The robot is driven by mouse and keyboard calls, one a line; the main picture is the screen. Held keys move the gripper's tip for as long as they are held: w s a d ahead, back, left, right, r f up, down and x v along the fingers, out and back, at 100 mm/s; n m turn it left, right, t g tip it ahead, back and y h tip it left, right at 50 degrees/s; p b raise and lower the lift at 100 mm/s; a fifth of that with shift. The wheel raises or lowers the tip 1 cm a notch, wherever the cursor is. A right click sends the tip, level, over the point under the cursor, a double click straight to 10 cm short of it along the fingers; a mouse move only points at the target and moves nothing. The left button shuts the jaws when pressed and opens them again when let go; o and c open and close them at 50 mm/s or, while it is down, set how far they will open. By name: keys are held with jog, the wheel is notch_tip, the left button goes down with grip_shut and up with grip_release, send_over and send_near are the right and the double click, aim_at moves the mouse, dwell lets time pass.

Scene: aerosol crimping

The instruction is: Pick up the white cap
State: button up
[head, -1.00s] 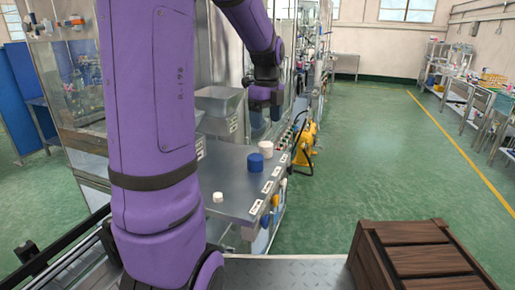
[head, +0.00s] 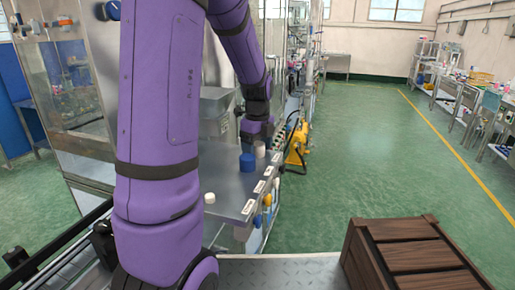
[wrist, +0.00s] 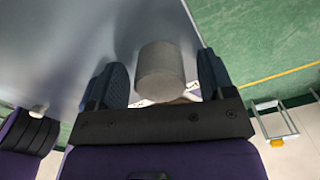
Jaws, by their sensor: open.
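A white cap (head: 259,149), a short cylinder, stands on the metal bench beside a blue cap (head: 247,162). My gripper (head: 257,139) is right above the white cap in the head view, its fingers pointing down. In the wrist view the white cap (wrist: 160,73) looks grey in shadow and lies between the two open fingers of my gripper (wrist: 161,80). A gap shows at the left finger; the right finger is close to the cap, and I cannot tell if it touches.
A smaller white cap (head: 209,198) stands nearer on the metal bench (head: 226,186). A yellow device (head: 297,146) is just beyond the bench's right edge. A wooden crate (head: 405,243) is at the lower right. Open green floor lies to the right.

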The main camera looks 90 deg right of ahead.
jog(key=c, duration=0.9)
jog(key=shift+c, duration=0.3)
jog(key=shift+r, duration=0.15)
